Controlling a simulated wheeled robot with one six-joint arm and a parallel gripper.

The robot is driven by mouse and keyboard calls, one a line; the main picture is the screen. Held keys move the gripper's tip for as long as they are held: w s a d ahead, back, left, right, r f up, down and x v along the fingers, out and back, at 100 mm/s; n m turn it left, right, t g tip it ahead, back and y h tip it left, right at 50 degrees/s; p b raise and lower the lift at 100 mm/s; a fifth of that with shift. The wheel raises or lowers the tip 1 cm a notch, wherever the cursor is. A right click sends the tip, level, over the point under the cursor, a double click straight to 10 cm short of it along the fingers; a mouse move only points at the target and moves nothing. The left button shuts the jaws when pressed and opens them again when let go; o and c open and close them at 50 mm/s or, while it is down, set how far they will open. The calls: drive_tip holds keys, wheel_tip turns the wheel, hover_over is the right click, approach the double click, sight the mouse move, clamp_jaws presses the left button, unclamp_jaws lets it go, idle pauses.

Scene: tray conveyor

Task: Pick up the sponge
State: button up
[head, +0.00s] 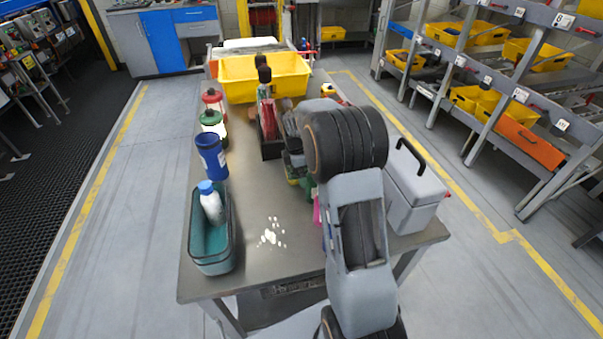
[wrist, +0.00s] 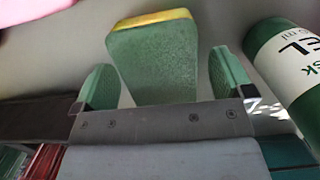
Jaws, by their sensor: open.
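The sponge (wrist: 152,62) is a green block with a yellow layer along its far edge, in the upper middle of the wrist view. My gripper (wrist: 164,82) is open, with one green-padded finger to each side of the sponge. The near end of the sponge reaches the gap between the fingers. I see clear space on both sides, so the fingers do not grip it. In the head view my arm hides most of this area, and the sponge cannot be made out clearly there.
In the wrist view a green labelled bottle (wrist: 288,65) lies close right of my gripper.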

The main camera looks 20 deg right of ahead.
drive_tip(key=shift+f, duration=0.1)
drive_tip(key=c, duration=1)
drive_tip(key=shift+r+p, duration=0.3)
drive_tip(key=shift+r, duration=4.75)
